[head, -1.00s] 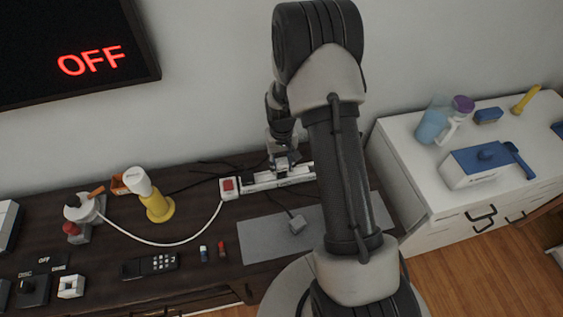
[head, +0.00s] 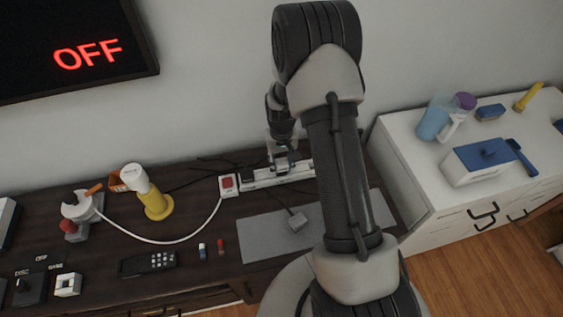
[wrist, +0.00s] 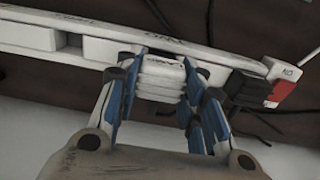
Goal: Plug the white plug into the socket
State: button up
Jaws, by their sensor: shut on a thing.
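My gripper (wrist: 158,110) is shut on the white plug (wrist: 160,78), a ribbed white block between its blue-padded fingers in the wrist view. The plug is right at the edge of the white power strip (wrist: 110,30); whether its pins are inside a socket is hidden. A black plug (wrist: 248,88) sits on the strip just to the right, beside the red switch (wrist: 284,92). In the head view my gripper (head: 284,163) is over the middle of the strip (head: 262,178), near the wall. The white plug cannot be made out there.
A grey mat (head: 258,240) with a grey plug (head: 296,222) on a cable lies in front of the strip. A white cabinet (head: 410,165) stands right.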

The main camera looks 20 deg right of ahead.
aim_at(282, 161)
jog(key=shift+f+b, duration=0.65)
jog(key=shift+f, duration=0.35)
jog(key=o, duration=1.1)
jog(key=shift+o, duration=0.2)
jog(key=shift+r, duration=0.1)
notch_tip(282, 161, up, 12)
